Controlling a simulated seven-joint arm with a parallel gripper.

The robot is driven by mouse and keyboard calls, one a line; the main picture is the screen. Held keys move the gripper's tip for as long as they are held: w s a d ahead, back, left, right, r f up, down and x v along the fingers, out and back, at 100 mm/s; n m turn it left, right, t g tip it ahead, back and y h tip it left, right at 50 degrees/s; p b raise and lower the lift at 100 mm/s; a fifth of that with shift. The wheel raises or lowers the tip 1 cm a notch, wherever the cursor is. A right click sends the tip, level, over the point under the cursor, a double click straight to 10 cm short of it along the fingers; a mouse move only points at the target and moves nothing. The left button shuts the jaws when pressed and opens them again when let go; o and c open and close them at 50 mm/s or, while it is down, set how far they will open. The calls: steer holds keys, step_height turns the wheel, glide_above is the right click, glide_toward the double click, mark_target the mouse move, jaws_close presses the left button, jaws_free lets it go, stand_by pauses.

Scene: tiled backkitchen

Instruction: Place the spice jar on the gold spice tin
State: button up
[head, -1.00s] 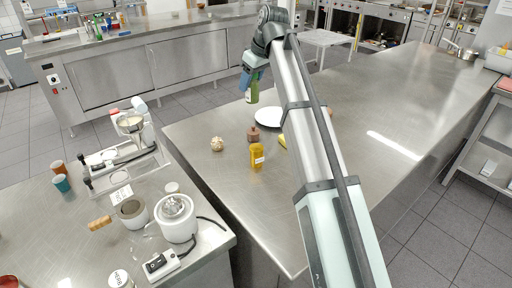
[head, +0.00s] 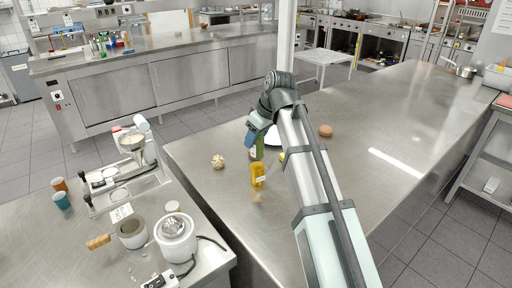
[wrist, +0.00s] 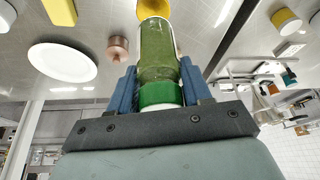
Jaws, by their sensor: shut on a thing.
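The spice jar, a green cylinder with a green cap, is held in my gripper (head: 259,135). It shows in the wrist view (wrist: 157,58) between the blue fingers, its capped end toward the palm. The gold spice tin (head: 257,176), a yellow container with a pale label, stands upright on the steel counter. In the head view the jar's lower end is just above the tin's top; I cannot tell whether they touch. In the wrist view a yellow-gold top, likely the tin (wrist: 153,8), shows just beyond the jar's far end.
A white plate (wrist: 62,62), a copper-coloured knobbed object (wrist: 117,46) and a yellow block (wrist: 60,11) lie near. A garlic bulb (head: 218,161) is left of the tin, and a brown round item (head: 326,131) farther right.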

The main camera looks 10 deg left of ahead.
mark_target(256, 147)
steer(key=shift+f, duration=1.8)
steer(key=shift+f, duration=0.15)
steer(key=o, duration=1.1)
steer(key=shift+o, duration=0.2)
steer(key=v, duration=1.2)
steer(key=shift+a, duration=0.1)
